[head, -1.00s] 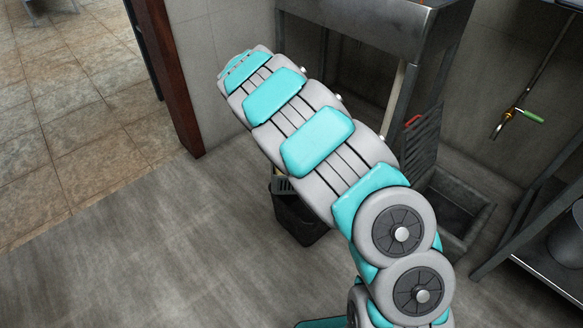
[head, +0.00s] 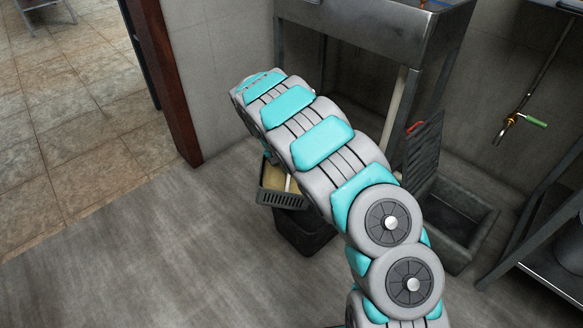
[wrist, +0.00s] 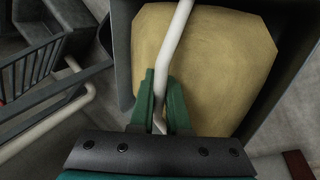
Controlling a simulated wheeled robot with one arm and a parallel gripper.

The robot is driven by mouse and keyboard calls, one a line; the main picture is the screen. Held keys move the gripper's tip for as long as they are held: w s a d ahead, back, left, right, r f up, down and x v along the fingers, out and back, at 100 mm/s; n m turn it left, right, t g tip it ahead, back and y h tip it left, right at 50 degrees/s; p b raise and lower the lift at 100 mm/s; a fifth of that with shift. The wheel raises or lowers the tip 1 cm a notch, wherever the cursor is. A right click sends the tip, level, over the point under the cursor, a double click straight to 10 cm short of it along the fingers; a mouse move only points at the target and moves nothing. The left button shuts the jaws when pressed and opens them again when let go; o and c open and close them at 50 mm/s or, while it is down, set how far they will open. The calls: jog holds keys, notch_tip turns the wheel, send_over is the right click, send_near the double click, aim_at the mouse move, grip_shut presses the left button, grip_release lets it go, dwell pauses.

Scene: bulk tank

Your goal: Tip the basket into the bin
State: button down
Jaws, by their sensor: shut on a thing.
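My gripper (wrist: 162,95) is shut on the white bar handle (wrist: 177,38) of the basket. In the head view my arm hides the gripper. The dark slotted basket (head: 282,199) shows below the arm, with a tan surface inside it. In the wrist view a broad tan mass (wrist: 215,60) lies behind the handle between dark walls; I cannot tell whether it is loose or solid. The dark bin (head: 303,238) stands on the floor, and the basket overlaps its top in the head view. The gap between them is hard to judge. My arm partly covers both.
A steel sink (head: 375,30) on legs stands behind the bin. A floor basin (head: 465,225) with an upright grate (head: 423,155) is to its right. A metal shelf (head: 550,270) stands at the far right. The floor (head: 130,260) at left is clear.

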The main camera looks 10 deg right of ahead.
jog(key=shift+d+r+y+p, duration=0.1)
jog(key=shift+r+y+p, duration=0.4)
jog(key=shift+y+p, duration=0.35)
jog(key=shift+s+y+p, duration=0.1)
jog(key=shift+y+p, duration=0.3)
jog(key=shift+y, duration=0.25)
jog(key=shift+d+f+y, duration=0.15)
jog(key=shift+f+y, duration=0.05)
jog(key=shift+y, duration=0.1)
jog(key=shift+t+y, duration=0.3)
jog(key=y+b, duration=0.1)
jog(key=b, duration=0.1)
jog(key=shift+d+f+y+b, duration=0.1)
jog(key=shift+d+y+b, duration=0.3)
jog(key=y+b, duration=0.1)
jog(key=b, duration=0.1)
jog(key=d+y+b, duration=0.1)
jog(key=b, duration=0.1)
jog(key=shift+t+y, duration=0.3)
jog(key=shift+t, duration=0.1)
jog(key=y+b, duration=0.1)
jog(key=b, duration=0.1)
jog(key=d+y+b, duration=0.1)
jog(key=b, duration=0.2)
jog(key=shift+s+d+f+y, duration=0.15)
jog(key=shift+d+y, duration=0.1)
jog(key=shift+y, duration=0.15)
jog(key=shift+s+d+r+t+y, duration=0.1)
jog(key=shift+d+r+t+y, duration=0.2)
jog(key=shift+y, duration=0.5)
